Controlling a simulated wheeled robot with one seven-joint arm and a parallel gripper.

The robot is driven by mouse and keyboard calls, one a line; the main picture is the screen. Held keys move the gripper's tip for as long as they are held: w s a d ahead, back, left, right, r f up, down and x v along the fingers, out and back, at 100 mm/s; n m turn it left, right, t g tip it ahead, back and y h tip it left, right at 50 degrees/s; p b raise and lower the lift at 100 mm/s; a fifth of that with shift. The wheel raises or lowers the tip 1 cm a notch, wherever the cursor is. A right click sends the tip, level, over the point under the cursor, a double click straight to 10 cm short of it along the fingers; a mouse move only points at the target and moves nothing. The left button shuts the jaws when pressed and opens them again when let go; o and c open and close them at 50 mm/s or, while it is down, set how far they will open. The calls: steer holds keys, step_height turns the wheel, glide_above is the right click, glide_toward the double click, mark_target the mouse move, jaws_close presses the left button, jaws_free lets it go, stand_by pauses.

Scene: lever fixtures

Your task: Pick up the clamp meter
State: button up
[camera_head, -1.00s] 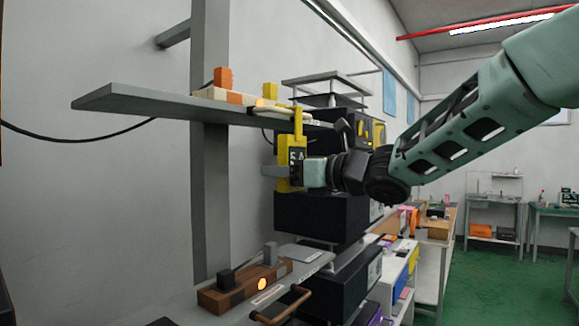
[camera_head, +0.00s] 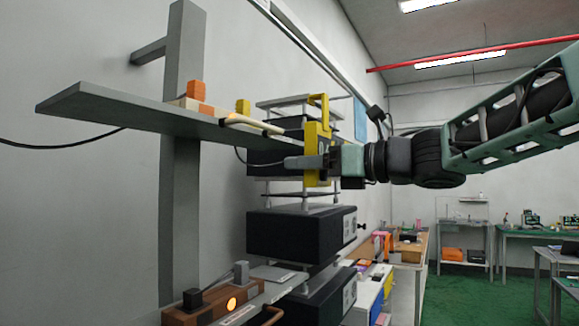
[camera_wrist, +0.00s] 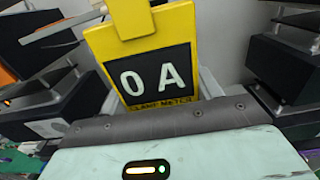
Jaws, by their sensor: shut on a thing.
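The clamp meter is a yellow block with a black display and a yellow hook-like jaw on top. In the head view the clamp meter (camera_head: 311,139) is upright, held in the air just off the right end of the grey shelf. My gripper (camera_head: 312,162) is shut on it from the right, with one finger showing across its near side. In the wrist view the clamp meter (camera_wrist: 150,50) stands between the fingers, its display reading "0 A" above the label "CLAMP METER". The lower part of the meter is hidden behind my gripper there.
The grey shelf (camera_head: 110,108) carries a lever fixture with an orange block (camera_head: 196,90) and a yellow block (camera_head: 243,106). Dark boxes (camera_head: 295,233) are stacked on a rack behind and below the meter. A brown lever fixture (camera_head: 205,313) sits lower left. Open floor lies at right.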

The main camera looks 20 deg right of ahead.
steer(key=shift+s+d+r+p, duration=0.3)
steer(key=shift+s+d, duration=0.15)
steer(key=shift+s+r+p, duration=0.1)
steer(key=shift+r+p, duration=0.15)
steer(key=shift+p, duration=0.9)
steer(key=p+v, duration=0.2)
steer(key=p, duration=0.1)
steer(key=f+p+v, duration=0.1)
steer(key=p+v, duration=0.1)
steer(key=p, duration=0.2)
steer(key=shift+s+d, duration=0.15)
steer(key=shift+s, duration=0.2)
steer(key=shift+s, duration=0.1)
